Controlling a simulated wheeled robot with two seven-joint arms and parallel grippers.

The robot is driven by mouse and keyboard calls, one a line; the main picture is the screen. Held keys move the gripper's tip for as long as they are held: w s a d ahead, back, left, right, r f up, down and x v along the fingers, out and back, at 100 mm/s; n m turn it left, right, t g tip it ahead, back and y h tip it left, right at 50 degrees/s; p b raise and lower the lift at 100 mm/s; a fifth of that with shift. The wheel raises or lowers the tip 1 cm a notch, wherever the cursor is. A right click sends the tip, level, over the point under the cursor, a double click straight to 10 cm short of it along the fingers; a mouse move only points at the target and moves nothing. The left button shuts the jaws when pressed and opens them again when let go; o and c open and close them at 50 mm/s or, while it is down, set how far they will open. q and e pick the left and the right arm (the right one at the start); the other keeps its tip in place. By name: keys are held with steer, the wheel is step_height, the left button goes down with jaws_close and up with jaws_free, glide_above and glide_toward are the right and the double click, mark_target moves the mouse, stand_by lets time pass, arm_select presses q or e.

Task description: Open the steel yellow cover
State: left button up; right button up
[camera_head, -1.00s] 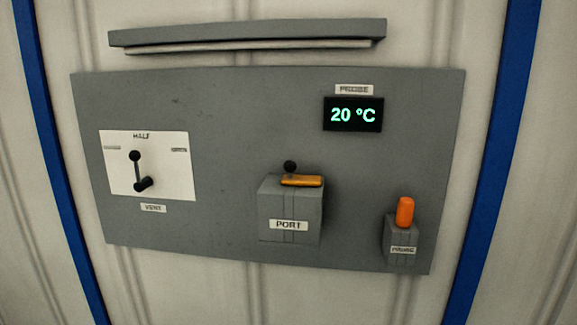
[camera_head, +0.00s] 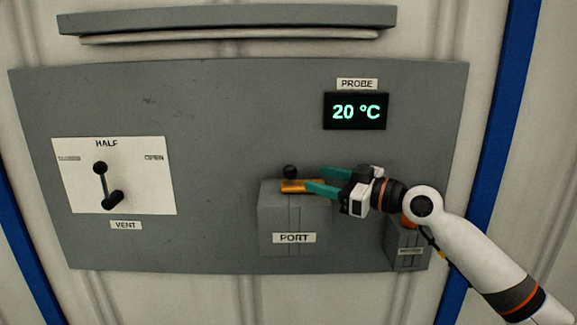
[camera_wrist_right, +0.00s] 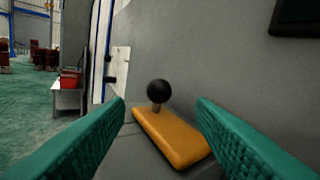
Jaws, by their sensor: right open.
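The yellow cover (camera_head: 293,186) is a small flat plate on top of the grey PORT box (camera_head: 293,219), with a black ball knob (camera_head: 290,171) standing at its far left end. It lies flat on the box. My right gripper (camera_head: 313,179) reaches in from the right, its green fingers open over the cover's right part. In the right wrist view the cover (camera_wrist_right: 172,137) and knob (camera_wrist_right: 158,92) lie ahead, between and beyond the open fingertips. The fingers hold nothing there. My left gripper is not in view.
An orange-topped PROBE holder (camera_head: 408,246) stands right of the box, partly behind my right arm. A display (camera_head: 356,111) reading 20 °C is above. A VENT lever (camera_head: 104,185) on a white plate is at left. The panel between is clear.

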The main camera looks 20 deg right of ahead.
mark_target(296, 172)
steer(key=p+x, duration=0.2)
steer(key=x, duration=0.5)
steer(key=shift+r, duration=0.15)
steer(key=shift+w+a+f+p, duration=0.2)
steer(key=shift+w+a+p, duration=0.1)
steer(key=shift+w+a, duration=0.3)
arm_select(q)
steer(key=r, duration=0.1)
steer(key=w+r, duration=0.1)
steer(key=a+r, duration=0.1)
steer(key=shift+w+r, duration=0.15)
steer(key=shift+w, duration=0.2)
arm_select(e)
steer(key=shift+d, duration=0.1)
jaws_close()
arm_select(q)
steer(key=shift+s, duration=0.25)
arm_select(e)
steer(key=shift+s, duration=0.1)
